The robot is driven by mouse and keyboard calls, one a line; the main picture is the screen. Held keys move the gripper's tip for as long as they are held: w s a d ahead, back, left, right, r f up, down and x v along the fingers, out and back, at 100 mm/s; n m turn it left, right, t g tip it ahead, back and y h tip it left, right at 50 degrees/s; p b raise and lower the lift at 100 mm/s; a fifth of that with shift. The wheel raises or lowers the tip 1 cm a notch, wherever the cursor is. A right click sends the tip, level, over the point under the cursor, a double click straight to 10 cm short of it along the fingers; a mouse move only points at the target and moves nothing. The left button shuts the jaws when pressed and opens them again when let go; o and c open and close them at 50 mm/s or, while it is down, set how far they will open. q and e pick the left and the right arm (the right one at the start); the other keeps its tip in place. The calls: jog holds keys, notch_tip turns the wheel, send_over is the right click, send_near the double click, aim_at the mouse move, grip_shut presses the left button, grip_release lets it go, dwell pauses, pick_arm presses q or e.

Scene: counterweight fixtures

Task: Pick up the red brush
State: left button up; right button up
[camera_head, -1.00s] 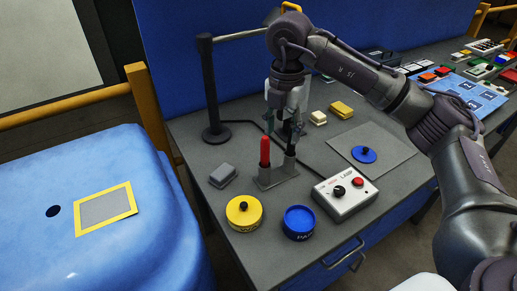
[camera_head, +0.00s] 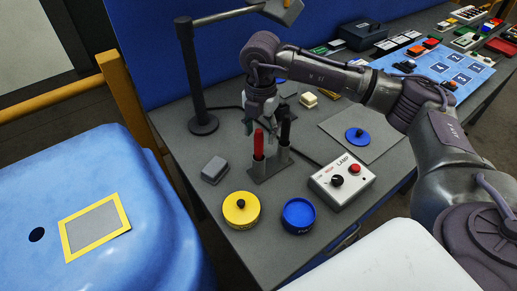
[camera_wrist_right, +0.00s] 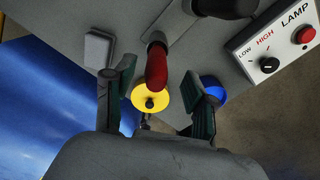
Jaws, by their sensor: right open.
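The red brush (camera_head: 258,143) stands upright in a grey holder (camera_head: 271,170) on the bench, beside a black upright item (camera_head: 285,130). In the right wrist view the red brush (camera_wrist_right: 156,66) shows end-on, between the two finger lines. My right gripper (camera_head: 259,122) is open around the upper part of the red brush or just behind it; contact cannot be told. Its fingers (camera_wrist_right: 160,85) are spread wide in the wrist view with nothing clamped. My left gripper is not in view.
A yellow round pot (camera_head: 241,211), a blue round pot (camera_head: 299,216) and a lamp control box (camera_head: 341,181) stand in front. A grey block (camera_head: 214,169) and a black lamp post (camera_head: 192,85) are at left. A blue lid (camera_head: 357,135) lies on a grey mat.

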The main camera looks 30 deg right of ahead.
aim_at(259, 145)
jog(key=f, duration=0.1)
jog(key=f+p, duration=0.2)
jog(key=f, duration=0.1)
jog(key=shift+a, duration=0.25)
jog(key=shift+f+p, duration=0.3)
jog(key=shift+f, duration=0.1)
jog(key=shift+w+f, duration=0.1)
jog(key=shift+f, duration=0.15)
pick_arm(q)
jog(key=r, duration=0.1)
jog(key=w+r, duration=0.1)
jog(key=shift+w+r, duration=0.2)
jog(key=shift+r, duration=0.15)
pick_arm(e)
jog(key=c, duration=1)
